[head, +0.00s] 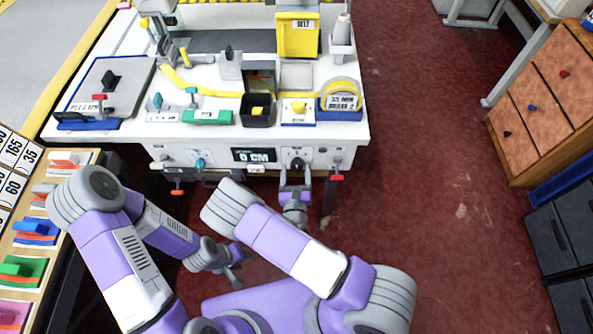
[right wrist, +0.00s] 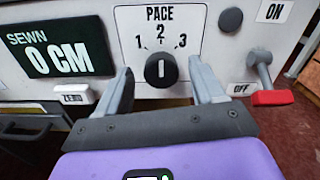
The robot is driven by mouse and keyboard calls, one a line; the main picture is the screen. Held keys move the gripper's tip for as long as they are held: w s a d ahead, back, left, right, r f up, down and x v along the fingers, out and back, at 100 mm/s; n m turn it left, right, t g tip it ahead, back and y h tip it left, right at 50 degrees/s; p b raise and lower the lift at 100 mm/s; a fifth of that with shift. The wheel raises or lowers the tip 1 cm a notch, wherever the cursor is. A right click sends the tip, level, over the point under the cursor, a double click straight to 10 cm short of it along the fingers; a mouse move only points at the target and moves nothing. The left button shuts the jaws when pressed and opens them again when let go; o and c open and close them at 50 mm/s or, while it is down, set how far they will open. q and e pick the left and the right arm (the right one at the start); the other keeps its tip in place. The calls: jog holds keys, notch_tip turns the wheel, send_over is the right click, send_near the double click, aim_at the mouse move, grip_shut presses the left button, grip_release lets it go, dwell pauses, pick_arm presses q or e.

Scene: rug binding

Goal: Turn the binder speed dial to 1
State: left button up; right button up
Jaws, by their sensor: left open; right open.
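The speed dial (right wrist: 160,70) is a black round knob on the white PACE panel, below the numbers 1, 2 and 3. Its white mark stands upright, toward the 2. In the head view the dial (head: 297,163) is on the front of the white machine (head: 225,155). My right gripper (head: 296,174) is open in front of it. In the right wrist view the fingers (right wrist: 162,74) show one on each side of the knob, with gaps; I cannot tell how deep they reach. My left gripper (head: 234,268) is low, away from the machine and empty.
The SEWN display (right wrist: 55,50) reads 0 CM, left of the dial. A red-tipped lever (right wrist: 271,97) is at OFF on the right. A small white switch (right wrist: 73,100) is lower left. A wooden drawer cabinet (head: 545,100) stands far right; red floor between is clear.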

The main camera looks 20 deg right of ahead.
jog(key=shift+w+d, duration=0.2)
jog(key=shift+w, duration=0.4)
jog(key=c, duration=1.1)
jog(key=shift+o, duration=0.2)
